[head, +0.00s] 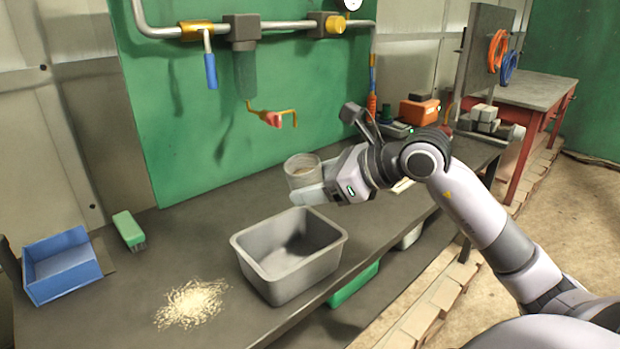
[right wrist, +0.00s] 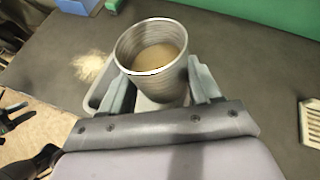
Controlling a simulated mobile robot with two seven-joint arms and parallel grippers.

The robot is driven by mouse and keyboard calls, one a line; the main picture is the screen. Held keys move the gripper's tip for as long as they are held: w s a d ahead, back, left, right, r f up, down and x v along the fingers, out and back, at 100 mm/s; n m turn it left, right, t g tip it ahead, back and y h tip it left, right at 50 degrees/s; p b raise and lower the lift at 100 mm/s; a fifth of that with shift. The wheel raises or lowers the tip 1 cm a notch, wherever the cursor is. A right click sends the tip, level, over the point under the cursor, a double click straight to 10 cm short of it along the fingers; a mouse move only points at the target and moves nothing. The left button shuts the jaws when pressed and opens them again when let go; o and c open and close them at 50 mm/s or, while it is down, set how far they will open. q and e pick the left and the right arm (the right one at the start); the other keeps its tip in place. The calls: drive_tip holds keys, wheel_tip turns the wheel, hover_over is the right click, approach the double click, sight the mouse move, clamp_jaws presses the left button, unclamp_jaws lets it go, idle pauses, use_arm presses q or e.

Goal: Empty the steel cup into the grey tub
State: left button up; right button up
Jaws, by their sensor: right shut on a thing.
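The steel cup (head: 301,167) is held by my right gripper (head: 310,188) above the bench, just behind the grey tub's back right corner. In the right wrist view the cup (right wrist: 155,60) stands roughly upright between the two fingers (right wrist: 160,92) and has tan contents inside. The grey tub (head: 290,283) sits on the bench, open at the top, and its visible inside looks empty. In the right wrist view the tub (right wrist: 100,92) shows partly behind the cup and fingers.
A pile of pale shavings (head: 192,304) lies left of the tub. A blue bin (head: 62,268) and a green brush (head: 129,230) are at the left. A green container (head: 352,285) is below the bench edge. A pipe with a blue-handled valve (head: 210,70) runs along the green back panel.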

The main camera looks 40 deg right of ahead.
drive_tip(key=shift+d+f+n+h+p, duration=0.25)
drive_tip(key=shift+f+n+h+p, duration=0.15)
drive_tip(key=shift+f+n+h, duration=0.25)
drive_tip(key=f+n+h, duration=0.1)
drive_tip(key=f+h, duration=0.1)
drive_tip(key=f, duration=0.1)
drive_tip(key=f+n+h+b, duration=0.1)
drive_tip(key=f, duration=0.1)
drive_tip(key=shift+d+f+g+h, duration=0.2)
drive_tip(key=shift+f+g+h, duration=0.15)
drive_tip(key=shift+f+g, duration=0.05)
drive_tip(key=shift+a+r+n+h, duration=0.1)
drive_tip(key=shift+r+n+h, duration=0.6)
drive_tip(key=shift+n+h, duration=0.1)
idle(0.3)
idle(0.8)
